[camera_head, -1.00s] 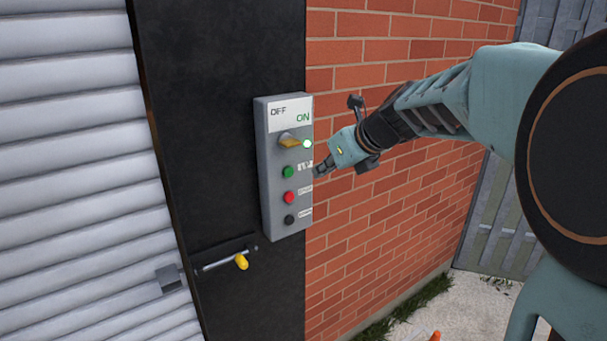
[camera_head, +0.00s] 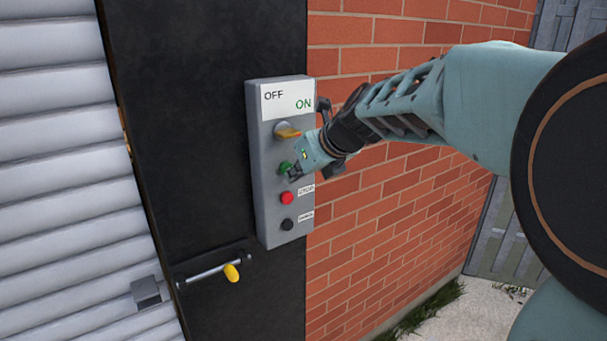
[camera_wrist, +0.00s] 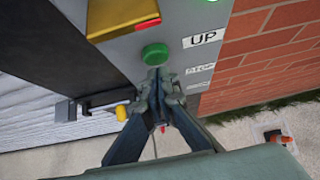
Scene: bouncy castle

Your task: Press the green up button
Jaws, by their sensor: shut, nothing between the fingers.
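The grey control box (camera_head: 266,200) hangs on the black door post beside the brick wall. The green up button (camera_head: 285,167) sits below the yellow switch and is partly covered by my gripper (camera_head: 292,172) in the head view. In the wrist view the green button (camera_wrist: 155,54) shows just beyond my fingertips (camera_wrist: 159,72), left of the "UP" label (camera_wrist: 203,38). My gripper is shut and empty. Its tips are at or very near the button; I cannot tell whether they touch it.
The yellow rotary switch (camera_head: 288,133) is just above, with the red button (camera_head: 286,198) and black button (camera_head: 287,224) below. A yellow-knobbed latch (camera_head: 231,272) is on the post, lower left. A white roller shutter (camera_head: 60,190) is at left and a brick wall (camera_head: 400,210) at right.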

